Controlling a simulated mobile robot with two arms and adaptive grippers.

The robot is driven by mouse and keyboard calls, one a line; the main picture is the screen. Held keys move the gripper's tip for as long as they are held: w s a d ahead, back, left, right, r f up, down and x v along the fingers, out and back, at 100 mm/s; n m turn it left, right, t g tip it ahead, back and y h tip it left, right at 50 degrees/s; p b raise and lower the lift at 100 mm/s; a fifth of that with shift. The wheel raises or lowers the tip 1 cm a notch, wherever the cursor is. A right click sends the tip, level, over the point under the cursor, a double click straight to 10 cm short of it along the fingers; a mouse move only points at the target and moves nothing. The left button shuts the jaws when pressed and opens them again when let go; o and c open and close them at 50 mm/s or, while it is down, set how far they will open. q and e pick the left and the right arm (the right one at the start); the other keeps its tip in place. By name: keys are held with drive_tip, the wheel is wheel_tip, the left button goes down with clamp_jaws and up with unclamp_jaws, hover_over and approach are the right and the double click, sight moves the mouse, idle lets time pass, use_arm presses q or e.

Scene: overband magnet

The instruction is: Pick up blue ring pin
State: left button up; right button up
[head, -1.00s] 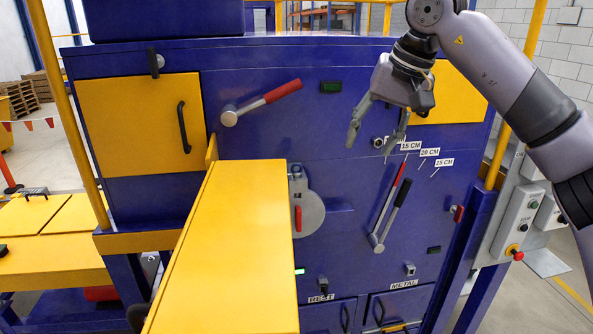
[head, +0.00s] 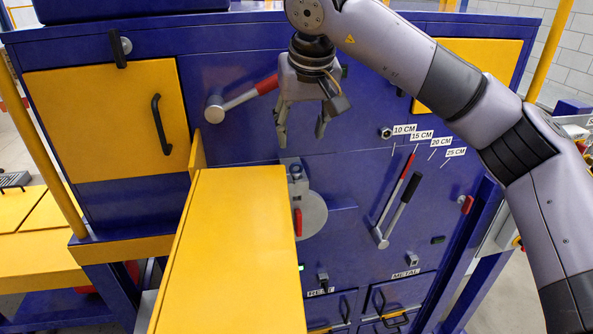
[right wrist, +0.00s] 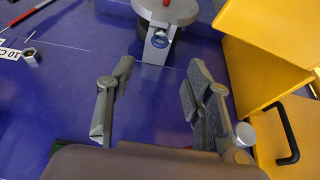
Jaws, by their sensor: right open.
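A small grey fitting with a round pin end (head: 295,172) sits at the top of a grey disc (head: 312,215) on the blue machine front. It also shows in the right wrist view (right wrist: 160,38), ahead of the fingers. It may be the blue ring pin; I cannot make out a blue ring for certain. My right gripper (head: 301,138) is open and empty, pointing down just above the fitting in the head view. In the right wrist view its fingers (right wrist: 160,78) are wide apart, with blue panel between them. My left gripper is not in view.
A yellow chute (head: 225,250) juts out left of the disc. A red-tipped lever (head: 245,98) is left of my right gripper. Two long levers (head: 395,200) and a hex knob (head: 386,132) are to the right. A yellow door (head: 108,120) is at upper left.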

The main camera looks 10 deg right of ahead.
sight(296, 164)
drive_tip(key=p+x, duration=0.2)
drive_tip(key=x, duration=0.4)
drive_tip(key=shift+w+f, duration=0.1)
drive_tip(key=shift+w, duration=0.1)
drive_tip(key=p+x, duration=0.2)
drive_tip(key=x, duration=0.1)
drive_tip(key=shift+f+p, duration=0.2)
drive_tip(key=shift+p, duration=0.1)
drive_tip(key=shift+w+f, duration=0.2)
drive_tip(key=shift+f, duration=0.25)
drive_tip(key=shift+c, duration=0.7)
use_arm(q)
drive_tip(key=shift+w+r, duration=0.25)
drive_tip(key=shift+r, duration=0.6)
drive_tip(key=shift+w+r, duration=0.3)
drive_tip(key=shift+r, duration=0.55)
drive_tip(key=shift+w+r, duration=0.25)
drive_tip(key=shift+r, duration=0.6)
use_arm(e)
clamp_jaws()
